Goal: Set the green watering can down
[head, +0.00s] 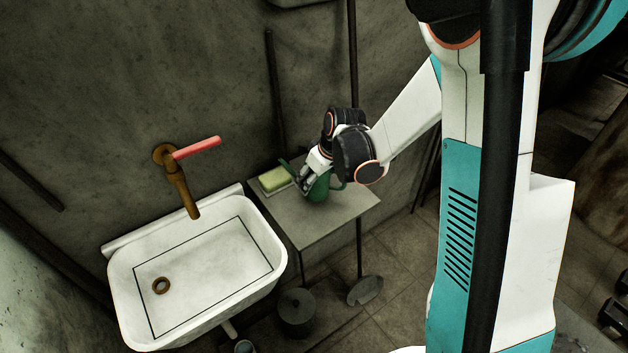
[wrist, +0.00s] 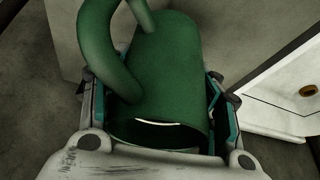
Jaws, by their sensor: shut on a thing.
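The green watering can (head: 319,188) is at the small grey side table (head: 325,222), near its back edge, partly hidden by my gripper (head: 303,183). In the wrist view the can (wrist: 165,75) fills the middle, its curved handle at the upper left and its open rim toward me. My gripper (wrist: 168,125) is shut on the can, with one finger on each side of its body. In the head view the can's bottom is at or just above the tabletop; I cannot tell if it touches.
A green sponge-like block in a dish (head: 275,180) lies left of the can on the table. A white sink (head: 200,275) stands to the left, below a brass tap with a red handle (head: 197,148). The front of the tabletop is clear. The wall is close behind.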

